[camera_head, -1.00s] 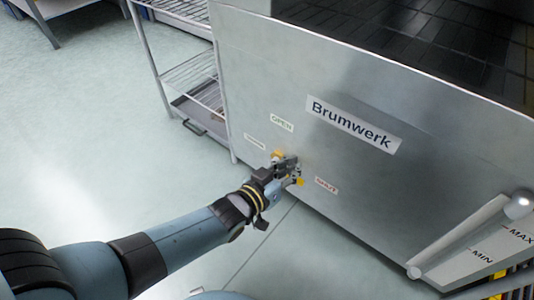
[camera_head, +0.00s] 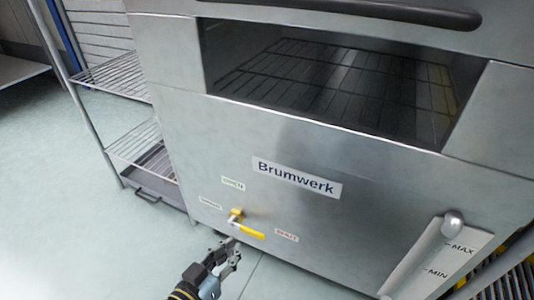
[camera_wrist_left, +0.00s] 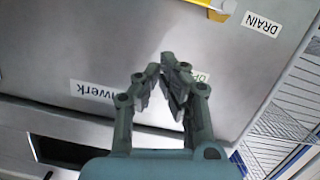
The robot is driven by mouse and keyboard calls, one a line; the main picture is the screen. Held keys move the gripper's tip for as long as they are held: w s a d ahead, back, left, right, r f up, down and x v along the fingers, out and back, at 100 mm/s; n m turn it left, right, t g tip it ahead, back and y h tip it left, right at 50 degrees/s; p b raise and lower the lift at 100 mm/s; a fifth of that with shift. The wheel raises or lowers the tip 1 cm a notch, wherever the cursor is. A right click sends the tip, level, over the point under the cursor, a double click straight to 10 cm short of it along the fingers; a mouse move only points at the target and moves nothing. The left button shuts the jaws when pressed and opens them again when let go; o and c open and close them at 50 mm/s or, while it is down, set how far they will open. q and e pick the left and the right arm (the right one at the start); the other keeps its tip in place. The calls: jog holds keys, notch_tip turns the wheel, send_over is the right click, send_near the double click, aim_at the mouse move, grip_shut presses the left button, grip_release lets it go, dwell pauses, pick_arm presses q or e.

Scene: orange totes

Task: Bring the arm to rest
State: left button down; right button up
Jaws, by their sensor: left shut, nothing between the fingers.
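My left gripper (camera_head: 230,247) is at the bottom of the head view, in front of the steel machine's front (camera_head: 200,160). Its fingertips are together and empty, as the left wrist view (camera_wrist_left: 168,62) also shows. The yellow lever (camera_head: 250,231) on the machine front is just above the gripper in the head view, apart from it. The lever points right and slightly down, toward the red-lettered label (camera_head: 287,235). Part of it shows at the top of the wrist view (camera_wrist_left: 218,12). My right gripper is not in view.
The machine carries a "Brumwerk" plate (camera_head: 297,179) and an open chamber with a wire grid (camera_head: 330,85). A MIN–MAX slider with a knob (camera_head: 452,224) is at the right. A wire shelf rack (camera_head: 140,140) stands at the left. The floor (camera_head: 60,200) at left is clear.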

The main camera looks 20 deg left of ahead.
pick_arm(q)
jog(key=s+a+f+g+y, duration=0.1)
jog(key=s+a+g+y, duration=0.1)
jog(key=s+a+g, duration=0.65)
jog(key=s+a+f+g+p, duration=0.1)
jog(key=s+g+p, duration=0.2)
jog(key=s+p, duration=0.5)
jog(key=s+f+m+g+p, duration=0.1)
jog(key=s+p, duration=0.8)
jog(key=s, duration=1.3)
jog(key=shift+s+a+f+m+g+y, duration=0.15)
jog(key=shift+a+f+m+g+y, duration=0.2)
jog(key=shift+f+g, duration=0.55)
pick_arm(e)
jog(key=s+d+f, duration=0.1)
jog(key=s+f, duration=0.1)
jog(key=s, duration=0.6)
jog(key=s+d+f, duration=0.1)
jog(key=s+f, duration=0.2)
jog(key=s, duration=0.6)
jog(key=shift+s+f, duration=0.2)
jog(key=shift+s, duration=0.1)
pick_arm(q)
jog(key=shift+r, duration=0.15)
